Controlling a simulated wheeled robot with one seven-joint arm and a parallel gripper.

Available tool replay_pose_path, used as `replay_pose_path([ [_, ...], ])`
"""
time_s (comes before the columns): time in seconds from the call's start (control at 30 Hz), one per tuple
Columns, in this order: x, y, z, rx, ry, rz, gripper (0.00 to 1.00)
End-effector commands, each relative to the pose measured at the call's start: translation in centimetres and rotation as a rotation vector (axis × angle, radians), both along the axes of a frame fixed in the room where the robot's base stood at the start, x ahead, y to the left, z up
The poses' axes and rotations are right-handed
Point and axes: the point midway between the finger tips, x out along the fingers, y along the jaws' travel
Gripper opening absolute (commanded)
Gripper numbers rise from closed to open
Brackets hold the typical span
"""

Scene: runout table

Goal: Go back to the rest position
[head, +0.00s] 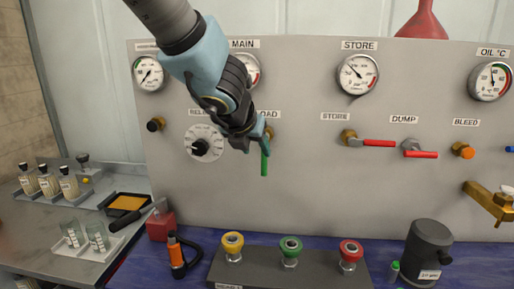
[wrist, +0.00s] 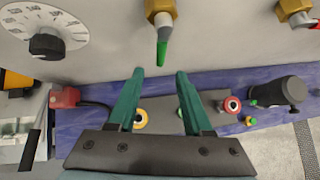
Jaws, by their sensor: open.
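My gripper (head: 246,144) is in front of the grey panel, between the relief dial and the load valve. In the wrist view its two green fingers (wrist: 160,88) are apart with nothing between them. The load valve's green handle (head: 265,160) points down just right of the gripper in the head view. In the wrist view the green handle (wrist: 161,50) hangs beyond the fingertips, apart from them. My arm partly hides the main gauge (head: 253,74) and the load label.
The panel (head: 310,165) carries a relief dial (head: 204,143), a store valve with a red handle (head: 379,143) and a dump valve (head: 420,154). Below stand yellow, green and red buttons (head: 291,247), a dark pot (head: 428,250) and an orange tool (head: 176,257). Vials and trays lie at left.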

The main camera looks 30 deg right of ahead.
Motion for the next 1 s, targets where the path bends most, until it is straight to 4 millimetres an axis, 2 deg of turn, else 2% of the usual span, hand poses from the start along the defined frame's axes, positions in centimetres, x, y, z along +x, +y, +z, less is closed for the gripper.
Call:
replay_pose_path([
  [0.43,0.0,0.0,-0.1,0.0,0.0,0.0,0.5],
  [0.57,1.2,1.2,-0.4,-0.025,0.048,0.094,0.5],
  [0.67,3.9,4.5,-1.5,-0.098,0.169,0.346,0.5],
  [0.77,7.2,10.1,-3.1,-0.239,0.353,0.759,0.5],
  [0.8,8.3,12.7,-3.8,-0.31,0.428,0.949,0.5],
  [0.87,9.4,16.5,-4.9,-0.427,0.535,1.234,0.5],
  [0.9,9.9,19.1,-5.6,-0.512,0.6,1.425,0.5],
  [1.0,10.3,24.9,-7.3,-0.743,0.738,1.894,0.5],
])
